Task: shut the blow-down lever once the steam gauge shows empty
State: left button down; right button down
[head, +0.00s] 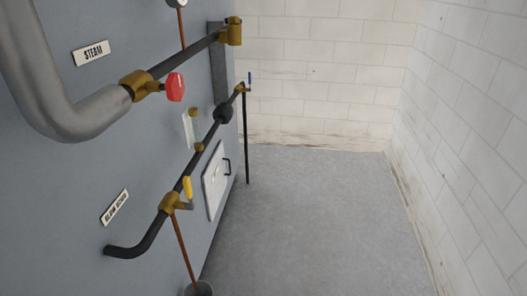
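The blow-down lever (187,187) is a yellow handle on a brass valve (170,203) in the lower dark pipe on the grey panel, right of a plate (114,207) that seems to read blow down. The handle points up, roughly square to the floor; I cannot tell its flow state. A thin copper pipe (183,245) runs from the valve down to a dark round vessel (198,290). A round gauge (178,2) is cut off by the top edge, so its needle and reading are hidden. Neither of my grippers shows.
A red handle (175,87) sits on the upper brass valve by the STEAM plate (92,53). A thick grey pipe (60,110) bends out at the left. A blue lever (250,77) and a white hatch (214,180) are farther along. The floor (310,220) at right is clear.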

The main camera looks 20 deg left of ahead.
aim_at(190, 206)
jog(key=u, duration=1.2)
